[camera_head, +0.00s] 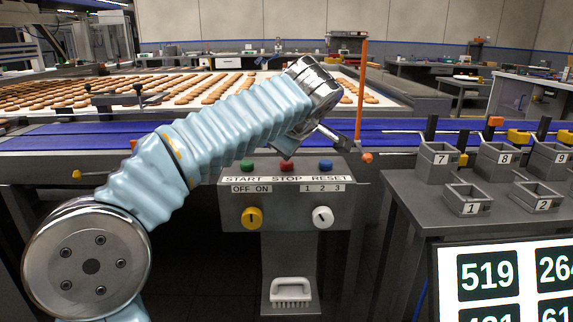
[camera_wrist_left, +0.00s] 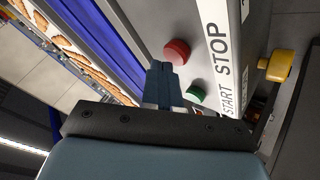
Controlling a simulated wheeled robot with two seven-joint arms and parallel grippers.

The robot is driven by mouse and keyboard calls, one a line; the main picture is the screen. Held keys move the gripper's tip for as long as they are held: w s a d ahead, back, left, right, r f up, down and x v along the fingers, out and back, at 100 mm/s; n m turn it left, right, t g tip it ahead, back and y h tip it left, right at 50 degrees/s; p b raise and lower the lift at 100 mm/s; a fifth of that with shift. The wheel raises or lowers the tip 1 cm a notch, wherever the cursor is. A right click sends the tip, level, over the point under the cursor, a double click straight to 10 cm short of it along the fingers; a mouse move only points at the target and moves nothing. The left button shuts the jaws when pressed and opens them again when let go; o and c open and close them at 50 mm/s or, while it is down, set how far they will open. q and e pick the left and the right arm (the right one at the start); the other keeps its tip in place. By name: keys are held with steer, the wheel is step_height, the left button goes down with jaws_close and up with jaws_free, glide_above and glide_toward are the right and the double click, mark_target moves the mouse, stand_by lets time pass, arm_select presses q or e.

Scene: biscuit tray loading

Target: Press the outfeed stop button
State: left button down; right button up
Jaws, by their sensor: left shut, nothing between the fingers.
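The red stop button (camera_head: 287,166) sits on the grey control box above the word STOP, between the green start button (camera_head: 246,165) and the blue reset button (camera_head: 326,166). My left gripper (camera_head: 287,153) hangs just above and behind the red button in the head view, partly hidden by my arm. In the left wrist view its closed fingers (camera_wrist_left: 162,68) are empty, with the red button (camera_wrist_left: 177,52) close beside their tips and the green button (camera_wrist_left: 196,93) lower right. I cannot tell whether the fingers touch the red button. My right gripper is not in view.
A yellow knob (camera_head: 252,218) and a white knob (camera_head: 323,217) are below the buttons. A blue conveyor belt (camera_head: 400,131) runs behind the box, with biscuit trays beyond. A grey table (camera_head: 430,205) with numbered bins stands at right, behind a number screen (camera_head: 450,262).

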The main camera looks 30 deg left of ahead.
mark_target(287, 164)
arm_select(q)
steer(key=shift+f+b, duration=0.5)
steer(key=shift+b, duration=0.05)
stand_by(0.5)
steer(key=shift+r, duration=0.15)
stand_by(0.3)
steer(key=shift+r+p, duration=0.75)
steer(key=shift+r, duration=0.05)
step_height(287, 164, up, 5)
steer(key=p, duration=0.4)
stand_by(0.7)
